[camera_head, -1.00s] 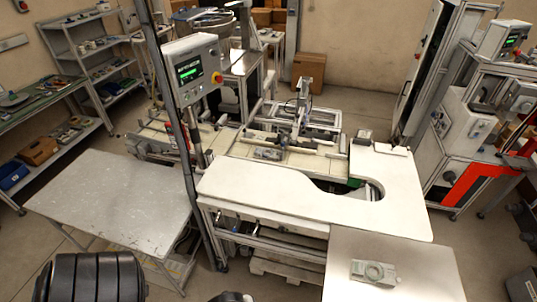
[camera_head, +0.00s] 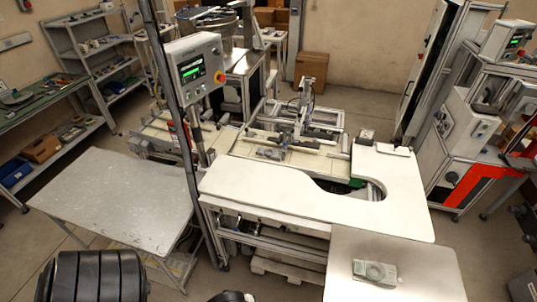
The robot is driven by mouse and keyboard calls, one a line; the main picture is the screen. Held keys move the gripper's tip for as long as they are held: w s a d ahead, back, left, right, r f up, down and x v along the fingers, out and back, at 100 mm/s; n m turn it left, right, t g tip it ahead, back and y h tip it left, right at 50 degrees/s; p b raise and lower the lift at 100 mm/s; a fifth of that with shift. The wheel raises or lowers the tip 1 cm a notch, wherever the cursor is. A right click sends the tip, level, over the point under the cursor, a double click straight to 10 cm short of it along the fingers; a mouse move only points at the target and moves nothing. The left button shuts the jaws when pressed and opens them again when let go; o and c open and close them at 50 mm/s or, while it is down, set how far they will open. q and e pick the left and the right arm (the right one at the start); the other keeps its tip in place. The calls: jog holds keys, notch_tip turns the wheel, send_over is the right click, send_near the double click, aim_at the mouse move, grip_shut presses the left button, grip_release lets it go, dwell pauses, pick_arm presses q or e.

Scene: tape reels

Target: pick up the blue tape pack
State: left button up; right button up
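I cannot make out a blue tape pack anywhere in the head view. A small grey object with a round part (camera_head: 375,271) lies on the light table (camera_head: 425,262) at the lower right. Another small grey object (camera_head: 270,153) lies on the machine bed in the middle. Neither of my grippers is in view.
A white worktop (camera_head: 270,190) with a curved cut-out stands in the middle. A bare grey table (camera_head: 115,200) is at left. A post with a control screen (camera_head: 193,68) rises between them.

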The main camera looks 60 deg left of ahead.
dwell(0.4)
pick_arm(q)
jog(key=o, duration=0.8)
